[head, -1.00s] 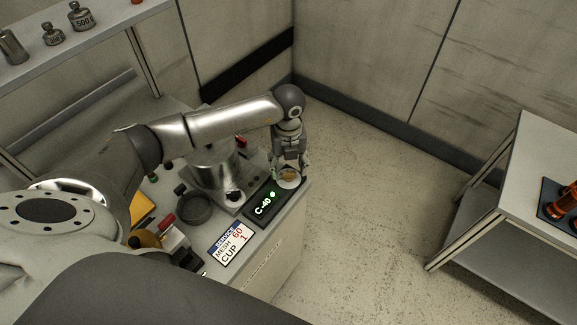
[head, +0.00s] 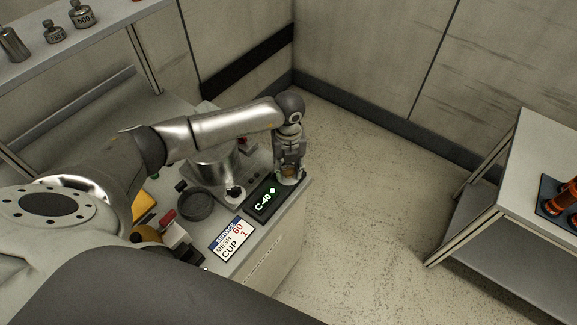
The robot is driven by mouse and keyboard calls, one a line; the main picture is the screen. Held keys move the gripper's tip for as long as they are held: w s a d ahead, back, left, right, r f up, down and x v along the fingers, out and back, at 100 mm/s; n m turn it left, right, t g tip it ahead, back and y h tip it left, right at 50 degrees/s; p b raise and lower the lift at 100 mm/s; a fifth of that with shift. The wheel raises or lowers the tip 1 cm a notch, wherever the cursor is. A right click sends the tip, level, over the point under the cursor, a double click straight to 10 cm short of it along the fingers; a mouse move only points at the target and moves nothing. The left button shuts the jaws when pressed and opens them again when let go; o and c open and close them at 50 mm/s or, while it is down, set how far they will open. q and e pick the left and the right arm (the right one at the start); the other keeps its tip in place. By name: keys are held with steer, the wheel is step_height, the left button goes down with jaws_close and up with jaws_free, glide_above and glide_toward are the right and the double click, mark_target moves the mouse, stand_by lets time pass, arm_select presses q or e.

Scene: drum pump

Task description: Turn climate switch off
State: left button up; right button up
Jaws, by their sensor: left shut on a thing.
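My left gripper (head: 289,172) points down at the bench's far right corner. It is shut on a small brass-coloured knob on a pale round base (head: 287,180); the fingers hide most of the knob. Beside it is a black display (head: 264,201) reading "C-40" with a green light lit. No label naming the climate switch is readable, so I cannot tell for sure that this knob is it. My right gripper is not in view.
A sign (head: 232,240) reading "SERVICE MESH 60 CUP 1" lies near the bench edge. A dark round cup (head: 196,206) and a metal machine stand left of the display. A shelf with weights (head: 82,15) is upper left. Another table (head: 540,150) stands right, across clear floor.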

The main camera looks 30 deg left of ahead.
arm_select(q)
steer(key=shift+w+m+b, duration=0.1)
steer(key=shift+m+b, duration=0.3)
steer(key=shift+b, duration=0.05)
steer(key=m+b, duration=0.2)
steer(key=shift+f+m+b, duration=0.15)
steer(key=shift+m+b, duration=0.2)
steer(key=shift+m, duration=0.05)
steer(key=m+b, duration=0.2)
steer(key=m, duration=0.1)
steer(key=shift+b, duration=0.35)
steer(key=shift+r+m+b, duration=0.2)
steer(key=shift+m+b, duration=0.65)
steer(key=shift+m, duration=0.35)
steer(key=o, duration=1)
